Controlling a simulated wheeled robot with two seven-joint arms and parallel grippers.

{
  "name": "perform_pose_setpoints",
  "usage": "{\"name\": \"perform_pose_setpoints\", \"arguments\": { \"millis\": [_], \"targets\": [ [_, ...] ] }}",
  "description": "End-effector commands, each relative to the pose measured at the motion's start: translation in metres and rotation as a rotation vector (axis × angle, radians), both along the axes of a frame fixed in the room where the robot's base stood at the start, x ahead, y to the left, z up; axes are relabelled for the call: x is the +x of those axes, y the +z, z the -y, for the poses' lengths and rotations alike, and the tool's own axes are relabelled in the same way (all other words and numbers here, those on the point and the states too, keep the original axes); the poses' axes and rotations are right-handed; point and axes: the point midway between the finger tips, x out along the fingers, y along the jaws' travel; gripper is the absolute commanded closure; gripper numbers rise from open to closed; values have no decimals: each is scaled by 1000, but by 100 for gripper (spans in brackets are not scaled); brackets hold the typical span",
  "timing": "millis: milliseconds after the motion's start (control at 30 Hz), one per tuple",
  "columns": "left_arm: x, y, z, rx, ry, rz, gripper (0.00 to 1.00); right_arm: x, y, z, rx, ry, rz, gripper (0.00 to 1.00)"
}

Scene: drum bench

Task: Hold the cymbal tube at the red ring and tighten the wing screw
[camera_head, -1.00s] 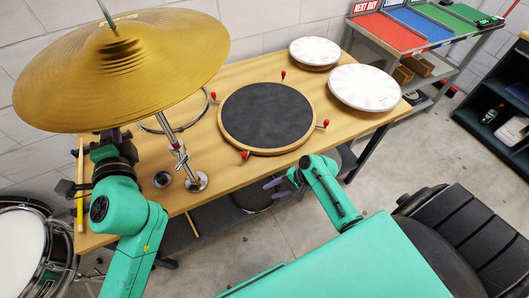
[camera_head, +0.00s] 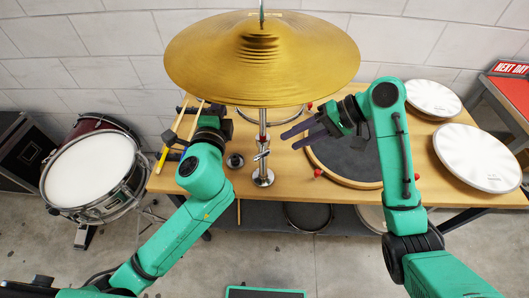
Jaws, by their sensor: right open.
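The gold cymbal (camera_head: 262,62) sits at the top of an upright chrome tube (camera_head: 262,126). The tube stands on a round foot (camera_head: 263,178) on the wooden bench. A small clamp with the wing screw (camera_head: 262,155) shows low on the tube.
A dark round practice pad (camera_head: 345,158) with red knobs lies under my right forearm. White drumheads (camera_head: 476,157) lie at the bench's right. Drumsticks (camera_head: 178,119) lie at the left, near my left gripper. A drum (camera_head: 91,172) stands on the floor at left.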

Motion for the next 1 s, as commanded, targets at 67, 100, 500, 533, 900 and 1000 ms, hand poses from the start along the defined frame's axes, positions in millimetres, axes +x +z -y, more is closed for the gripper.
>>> {"name": "perform_pose_setpoints", "arguments": {
  "millis": [67, 100, 500, 533, 900, 1000],
  "targets": [
    [0, 4, 0, 0, 1, 8, 100, -1, -12, -14, 4, 2, -5, 56],
    [0, 4, 0, 0, 0, 9, 100, -1, -19, -22, 3, 2, -5, 56],
    [0, 4, 0, 0, 0, 9, 100, 0, -69, -78, 4, -3, -3, 56],
    [0, 4, 0, 0, 0, 9, 100, 0, -70, -79, 4, -3, -2, 56],
    [0, 4, 0, 0, 0, 9, 100, 0, -70, -79, 3, -3, -2, 100],
    [0, 4, 0, 0, 0, 9, 100, 0, -70, -79, 3, -3, -2, 100]
  ]
}}
